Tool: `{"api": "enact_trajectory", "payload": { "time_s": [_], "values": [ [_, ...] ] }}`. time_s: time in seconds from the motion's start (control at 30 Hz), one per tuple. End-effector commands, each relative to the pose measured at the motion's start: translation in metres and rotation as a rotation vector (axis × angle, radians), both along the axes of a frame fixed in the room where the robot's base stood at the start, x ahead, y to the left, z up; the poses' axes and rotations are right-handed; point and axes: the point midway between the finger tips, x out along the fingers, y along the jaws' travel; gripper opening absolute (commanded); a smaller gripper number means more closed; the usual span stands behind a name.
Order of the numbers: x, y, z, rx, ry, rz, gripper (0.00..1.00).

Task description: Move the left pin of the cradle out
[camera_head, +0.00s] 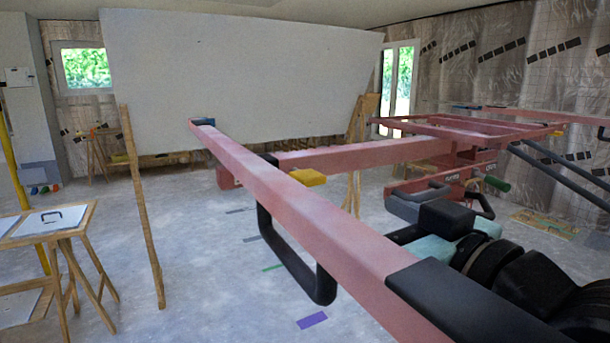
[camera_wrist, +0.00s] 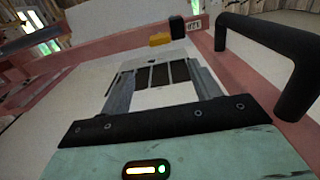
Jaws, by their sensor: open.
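The cradle is a red tube frame, and its long near bar (camera_head: 290,205) crosses the head view diagonally. A yellow block (camera_head: 308,177), which looks like the left pin, sits where a cross bar meets this bar. It also shows in the wrist view (camera_wrist: 160,39), beyond my fingers, beside a black cap. My gripper (camera_head: 405,207) is behind the near bar, to the right of the pin and apart from it. In the wrist view my two grey fingers (camera_wrist: 160,78) are spread with nothing held between them. How the pin sits in the frame is too small to tell.
A black loop handle (camera_head: 322,285) hangs below the near bar and stands close on the right in the wrist view (camera_wrist: 290,75). A large white panel (camera_head: 240,75) stands behind. A wooden trestle table (camera_head: 22,226) and an upright wooden post (camera_head: 140,210) are at left.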

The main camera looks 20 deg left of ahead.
Motion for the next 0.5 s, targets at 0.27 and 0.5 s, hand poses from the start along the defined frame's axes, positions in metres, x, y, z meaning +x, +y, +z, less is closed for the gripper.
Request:
{"api": "enact_trajectory", "payload": {
  "time_s": [0.27,0.5],
  "values": [
    [0.032,0.038,0.002,-0.002,0.003,0.0,0.63],
    [0.063,0.075,0.002,-0.003,0.004,0.0,0.63]
  ]
}}
